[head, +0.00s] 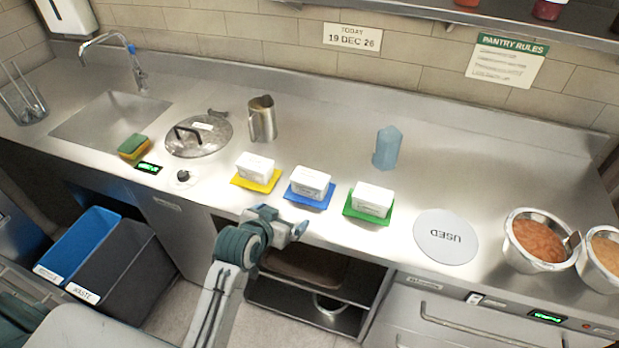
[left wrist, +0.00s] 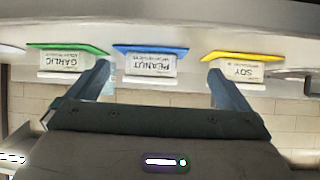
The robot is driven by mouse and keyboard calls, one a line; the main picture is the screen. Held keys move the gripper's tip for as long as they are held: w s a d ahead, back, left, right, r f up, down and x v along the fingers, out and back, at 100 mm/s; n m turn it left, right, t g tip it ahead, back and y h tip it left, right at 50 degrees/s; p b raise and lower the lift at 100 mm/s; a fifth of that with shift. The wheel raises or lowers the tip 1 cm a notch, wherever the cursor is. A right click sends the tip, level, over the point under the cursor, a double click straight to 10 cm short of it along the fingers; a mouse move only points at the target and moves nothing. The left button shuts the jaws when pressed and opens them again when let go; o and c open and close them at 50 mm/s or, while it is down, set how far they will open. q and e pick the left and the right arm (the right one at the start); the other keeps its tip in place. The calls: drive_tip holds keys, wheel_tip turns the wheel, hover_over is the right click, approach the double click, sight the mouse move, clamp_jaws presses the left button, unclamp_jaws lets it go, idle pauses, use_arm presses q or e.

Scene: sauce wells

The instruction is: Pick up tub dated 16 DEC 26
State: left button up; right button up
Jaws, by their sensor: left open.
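Three white tubs stand in a row near the counter's front edge. The soy tub (head: 255,166) is on a yellow mat (head: 240,183), the peanut tub (head: 310,182) on a blue mat (head: 300,201), and the garlic tub (head: 373,200) on a green mat (head: 352,212). The left wrist view shows them upside down: garlic (left wrist: 66,62), peanut (left wrist: 150,64), soy (left wrist: 236,72). Their date print is too small to read. My left gripper (head: 298,229) is open and empty, in front of the blue mat; its fingers (left wrist: 158,82) flank the peanut tub in the wrist picture, apart from it.
A wall sign (head: 352,38) reads TODAY 19 DEC 26. A grey USED disc (head: 446,237) lies right of the green mat. A metal jug (head: 262,118), a lid (head: 198,137) and a blue translucent object (head: 387,148) stand behind the row. Sauce bowls (head: 540,240) are far right.

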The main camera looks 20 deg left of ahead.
use_arm(q)
drive_tip(key=t, duration=0.2)
approach(309, 179)
drive_tip(key=shift+a+x, duration=0.15)
drive_tip(key=shift+x, duration=0.45)
drive_tip(key=shift+a+x, duration=0.15)
drive_tip(key=shift+x, duration=0.45)
drive_tip(key=p+x, duration=0.1)
drive_tip(key=x, duration=0.3)
drive_tip(key=shift+w+d, duration=0.15)
drive_tip(key=shift+w, duration=0.1)
drive_tip(key=shift+w+f, duration=0.2)
drive_tip(key=shift+w, duration=0.05)
drive_tip(key=shift+w+d+p, duration=0.1)
drive_tip(key=shift+w+p, duration=0.35)
drive_tip(key=shift+p, duration=0.2)
drive_tip(key=p+x, duration=0.1)
drive_tip(key=x, duration=0.3)
drive_tip(key=shift+s+d+p, duration=0.1)
drive_tip(key=shift+d+p, duration=0.1)
drive_tip(key=shift+p, duration=0.2)
drive_tip(key=shift+w+f, duration=0.25)
drive_tip(key=shift+f, duration=0.05)
drive_tip(key=shift+s, duration=0.1)
drive_tip(key=shift+r, duration=0.1)
drive_tip(key=c, duration=0.9)
